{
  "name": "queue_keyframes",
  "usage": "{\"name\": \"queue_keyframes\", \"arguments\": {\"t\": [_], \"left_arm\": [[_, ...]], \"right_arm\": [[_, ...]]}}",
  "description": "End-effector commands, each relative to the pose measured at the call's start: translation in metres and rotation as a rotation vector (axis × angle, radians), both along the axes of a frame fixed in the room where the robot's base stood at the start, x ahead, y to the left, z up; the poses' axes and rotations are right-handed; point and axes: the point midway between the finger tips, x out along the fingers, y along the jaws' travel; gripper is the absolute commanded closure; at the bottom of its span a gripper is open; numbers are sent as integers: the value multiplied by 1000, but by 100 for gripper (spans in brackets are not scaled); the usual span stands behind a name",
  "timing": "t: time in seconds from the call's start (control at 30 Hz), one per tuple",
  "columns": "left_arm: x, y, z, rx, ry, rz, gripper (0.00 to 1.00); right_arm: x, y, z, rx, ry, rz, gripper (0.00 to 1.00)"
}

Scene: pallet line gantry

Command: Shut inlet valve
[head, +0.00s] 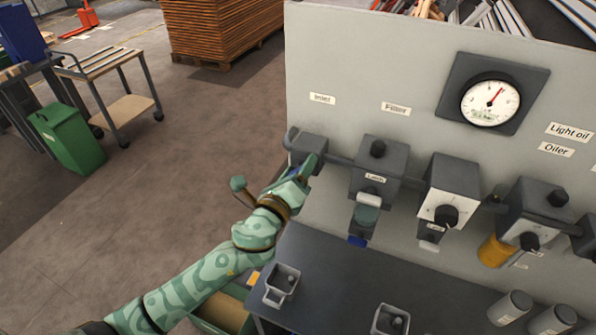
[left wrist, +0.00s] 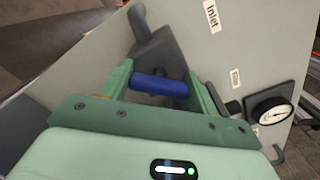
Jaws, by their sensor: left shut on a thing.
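The inlet valve (head: 308,147) is a dark grey block on the pipe at the left end of the panel, below the "Inlet" label (head: 322,99). Its body also shows in the left wrist view (left wrist: 160,48). Its blue handle (left wrist: 160,84) lies crosswise between the fingers of my left gripper (left wrist: 161,90). In the head view my left gripper (head: 302,174) reaches up to the valve from below and hides most of the handle. The left gripper is shut on the handle. My right gripper is in neither view.
The filter unit (head: 377,160) with its bowl hangs just right of the valve. The regulator (head: 450,188), oiler (head: 540,207) and round gauge (head: 490,102) are further right. Small grey bins (head: 281,287) stand on the dark bench (head: 340,270) below. Open floor lies left.

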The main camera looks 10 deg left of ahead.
Motion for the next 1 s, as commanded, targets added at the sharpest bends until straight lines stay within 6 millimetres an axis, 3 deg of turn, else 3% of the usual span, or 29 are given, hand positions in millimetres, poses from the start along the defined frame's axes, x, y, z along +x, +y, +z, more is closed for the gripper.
{"name": "queue_keyframes", "arguments": {"t": [0.6,1.0], "left_arm": [[0,1,-2,-540,106,2,63],[0,1,-3,-718,141,2,63]], "right_arm": [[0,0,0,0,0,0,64],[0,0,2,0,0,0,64]]}}
